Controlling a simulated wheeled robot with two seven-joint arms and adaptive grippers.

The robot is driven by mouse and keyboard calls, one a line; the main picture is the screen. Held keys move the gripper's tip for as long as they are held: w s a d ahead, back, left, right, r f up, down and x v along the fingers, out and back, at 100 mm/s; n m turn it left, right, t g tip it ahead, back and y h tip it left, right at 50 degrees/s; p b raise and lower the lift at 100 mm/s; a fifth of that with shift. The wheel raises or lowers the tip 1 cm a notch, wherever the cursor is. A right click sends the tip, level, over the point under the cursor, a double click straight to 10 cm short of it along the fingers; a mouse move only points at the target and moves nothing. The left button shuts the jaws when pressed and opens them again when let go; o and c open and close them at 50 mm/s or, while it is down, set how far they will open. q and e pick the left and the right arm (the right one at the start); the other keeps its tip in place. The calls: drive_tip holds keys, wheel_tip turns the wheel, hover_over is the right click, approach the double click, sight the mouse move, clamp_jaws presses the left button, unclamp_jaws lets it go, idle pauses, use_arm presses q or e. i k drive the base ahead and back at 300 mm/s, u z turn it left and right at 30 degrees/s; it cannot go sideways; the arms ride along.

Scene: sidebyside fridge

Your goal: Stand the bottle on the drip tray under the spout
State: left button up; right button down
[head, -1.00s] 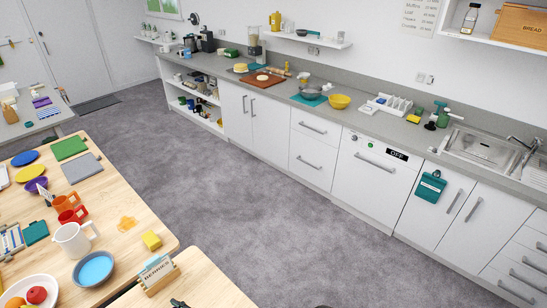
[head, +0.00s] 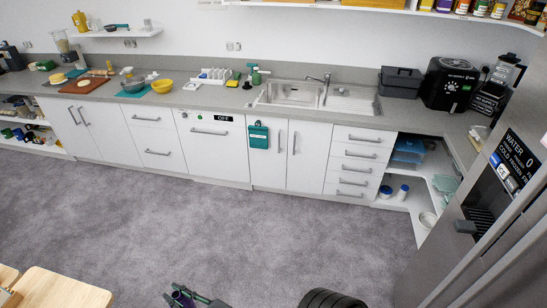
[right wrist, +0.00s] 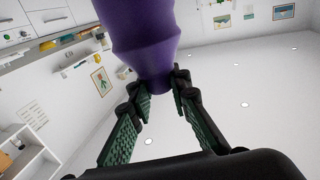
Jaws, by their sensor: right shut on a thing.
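A purple bottle (right wrist: 148,45) fills the top middle of the right wrist view, between the green-padded fingers of my right gripper (right wrist: 160,88). The gripper is shut on it. A grey ledge (head: 465,227), perhaps the drip tray, juts out at the recess's foot. I cannot make out the spout.
The grey floor (head: 260,240) between me and the fridge is clear. A counter with a sink (head: 295,93) runs along the back wall, with open corner shelves (head: 400,187) beside the fridge. A wooden table corner (head: 60,290) is at the lower left.

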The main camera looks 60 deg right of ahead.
sight(484, 222)
drive_tip(key=z, duration=0.7)
drive_tip(key=i, duration=0.65)
drive_tip(key=z, duration=1.5)
drive_tip(key=i, duration=1.55)
drive_tip(key=z, duration=1.5)
drive_tip(key=i, duration=0.9)
drive_tip(key=z, duration=0.7)
